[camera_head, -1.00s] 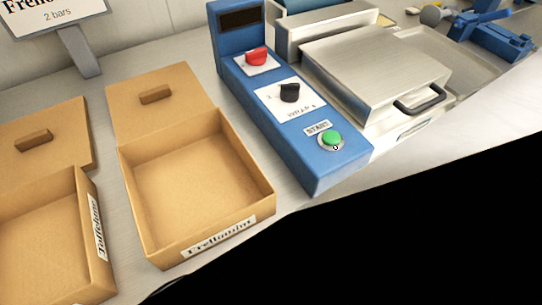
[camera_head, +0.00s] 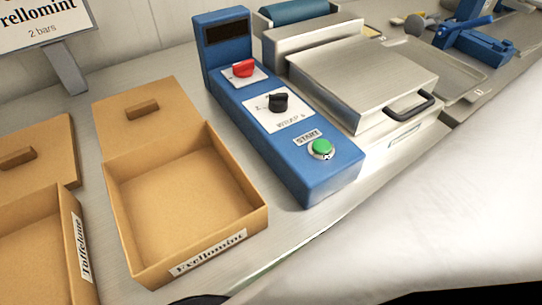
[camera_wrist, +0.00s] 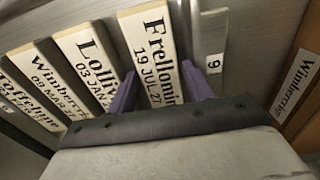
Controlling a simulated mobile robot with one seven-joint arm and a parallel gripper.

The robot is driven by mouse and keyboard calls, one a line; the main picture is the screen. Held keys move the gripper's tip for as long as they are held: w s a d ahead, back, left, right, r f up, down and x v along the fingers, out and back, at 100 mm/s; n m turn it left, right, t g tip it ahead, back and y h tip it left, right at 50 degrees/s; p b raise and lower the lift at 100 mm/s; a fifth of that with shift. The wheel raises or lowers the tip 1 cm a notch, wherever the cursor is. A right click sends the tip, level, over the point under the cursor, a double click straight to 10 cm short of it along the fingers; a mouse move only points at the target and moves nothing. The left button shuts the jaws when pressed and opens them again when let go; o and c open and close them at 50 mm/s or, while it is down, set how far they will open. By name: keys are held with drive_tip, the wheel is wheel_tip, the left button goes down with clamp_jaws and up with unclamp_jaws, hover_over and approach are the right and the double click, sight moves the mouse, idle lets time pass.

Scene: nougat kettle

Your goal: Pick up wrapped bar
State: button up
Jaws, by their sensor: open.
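An open, empty cardboard box (camera_head: 180,200) labelled like "Frellomint" stands left of the machine. A "Toffelune" box (camera_head: 78,235) is at far left. In the wrist view, more lettered plates (camera_wrist: 85,60) lie left and a brown "Winberry" box (camera_wrist: 300,80) right.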

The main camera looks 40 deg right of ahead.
drive_tip(key=shift+c, duration=0.4)
drive_tip(key=c, duration=0.8)
drive_tip(key=shift+o, duration=0.2)
